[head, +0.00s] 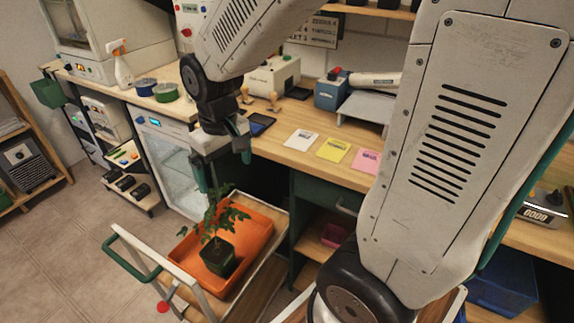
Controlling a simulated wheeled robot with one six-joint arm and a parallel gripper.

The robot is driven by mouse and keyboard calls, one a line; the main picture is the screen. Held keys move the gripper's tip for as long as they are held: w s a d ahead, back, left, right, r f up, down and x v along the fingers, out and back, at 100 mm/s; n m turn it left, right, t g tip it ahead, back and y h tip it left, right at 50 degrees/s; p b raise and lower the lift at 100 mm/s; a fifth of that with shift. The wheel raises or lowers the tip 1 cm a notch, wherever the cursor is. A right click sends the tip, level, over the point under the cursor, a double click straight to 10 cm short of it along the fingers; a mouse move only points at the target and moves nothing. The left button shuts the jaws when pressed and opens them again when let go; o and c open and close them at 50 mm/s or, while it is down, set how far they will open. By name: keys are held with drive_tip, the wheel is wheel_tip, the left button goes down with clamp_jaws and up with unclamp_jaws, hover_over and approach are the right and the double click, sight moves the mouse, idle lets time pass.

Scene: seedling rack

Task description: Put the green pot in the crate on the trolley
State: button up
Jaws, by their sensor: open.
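The green pot (218,258) holds a leafy seedling (213,221) and stands upright inside the orange crate (254,224). The crate sits on the trolley (196,300), which has a green handle at its left end. My gripper (222,170) is open and empty, pointing down above the crate. Its fingertips are above the pot and just over the top leaves; I cannot tell whether a leaf touches a finger.
The wooden bench (310,128) behind carries white, yellow and pink cards, a blue device and a spray bottle (121,65). A glass-door cabinet (168,160) stands behind the trolley. My arm hides much of the right side.

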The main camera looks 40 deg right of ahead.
drive_tip(key=s+d+r, duration=0.1)
drive_tip(key=s+r, duration=0.3)
drive_tip(key=s, duration=0.4)
drive_tip(key=s+d+r+m, duration=0.1)
drive_tip(key=s+r, duration=0.4)
drive_tip(key=s, duration=0.4)
drive_tip(key=shift+s+r, duration=0.25)
